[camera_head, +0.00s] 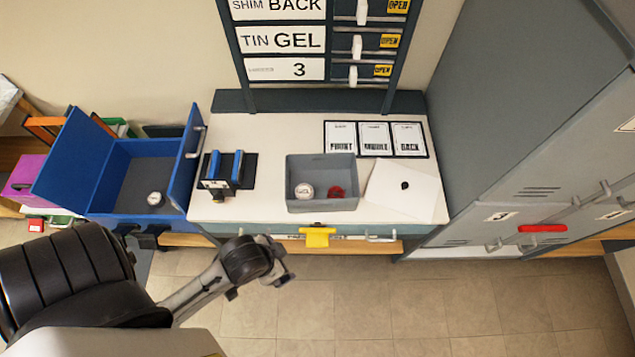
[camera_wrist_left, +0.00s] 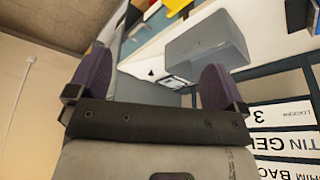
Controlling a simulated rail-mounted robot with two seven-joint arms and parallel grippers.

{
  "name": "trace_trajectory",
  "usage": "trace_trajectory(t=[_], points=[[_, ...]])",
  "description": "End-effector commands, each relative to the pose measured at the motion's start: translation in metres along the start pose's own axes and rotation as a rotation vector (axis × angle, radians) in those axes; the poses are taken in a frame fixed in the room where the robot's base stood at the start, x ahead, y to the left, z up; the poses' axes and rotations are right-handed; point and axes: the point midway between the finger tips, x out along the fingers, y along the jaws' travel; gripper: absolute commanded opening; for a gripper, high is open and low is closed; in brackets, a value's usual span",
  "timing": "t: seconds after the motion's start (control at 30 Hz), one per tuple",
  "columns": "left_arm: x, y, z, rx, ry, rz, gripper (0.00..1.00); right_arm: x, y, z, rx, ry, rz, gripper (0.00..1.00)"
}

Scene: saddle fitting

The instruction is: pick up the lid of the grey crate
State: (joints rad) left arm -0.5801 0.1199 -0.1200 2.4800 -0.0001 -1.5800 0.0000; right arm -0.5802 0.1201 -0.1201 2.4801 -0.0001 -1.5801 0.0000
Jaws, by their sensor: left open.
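The open grey crate (camera_head: 322,203) stands on the white worktop, with a pale round tin (camera_head: 304,191) and a red round item (camera_head: 336,192) inside. A flat white square panel with a small dark knob, seemingly the lid (camera_head: 420,194), lies to its right, tilted in the picture and apart from my gripper. My left gripper (camera_head: 284,266) is in front of the worktop, below the crate in the head view. In the left wrist view its purple fingers (camera_wrist_left: 156,68) are spread with nothing between them; the crate (camera_wrist_left: 205,45) shows beyond. My right gripper is not seen.
A black stand with blue parts (camera_head: 226,170) and three cards (camera_head: 375,139) are on the worktop. A yellow handle (camera_head: 317,237) juts from its front. Grey lockers (camera_head: 540,150) border the right.

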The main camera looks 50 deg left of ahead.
Motion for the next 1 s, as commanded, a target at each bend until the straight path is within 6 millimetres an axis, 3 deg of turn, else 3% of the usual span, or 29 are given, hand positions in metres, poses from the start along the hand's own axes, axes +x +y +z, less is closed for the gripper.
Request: trace_trajectory(t=[0.07,0.4,0.67,0.77,0.83,1.0], points=[[0.0,0.0,0.0,0.0,0.0,0.0,0.95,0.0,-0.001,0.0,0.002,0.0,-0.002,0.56],[0.0,0.0,0.0,0.0,0.0,0.0,0.62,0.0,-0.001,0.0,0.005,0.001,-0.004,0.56],[0.002,0.0,-0.002,0.0,0.005,-0.001,0.61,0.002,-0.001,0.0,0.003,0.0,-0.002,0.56],[0.009,-0.003,-0.017,0.001,0.046,-0.008,0.61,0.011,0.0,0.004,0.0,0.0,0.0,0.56],[0.016,-0.007,-0.038,0.003,0.102,-0.018,0.61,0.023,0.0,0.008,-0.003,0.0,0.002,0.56],[0.024,-0.031,-0.115,0.037,0.311,-0.086,0.61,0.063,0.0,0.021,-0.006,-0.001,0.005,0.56]])
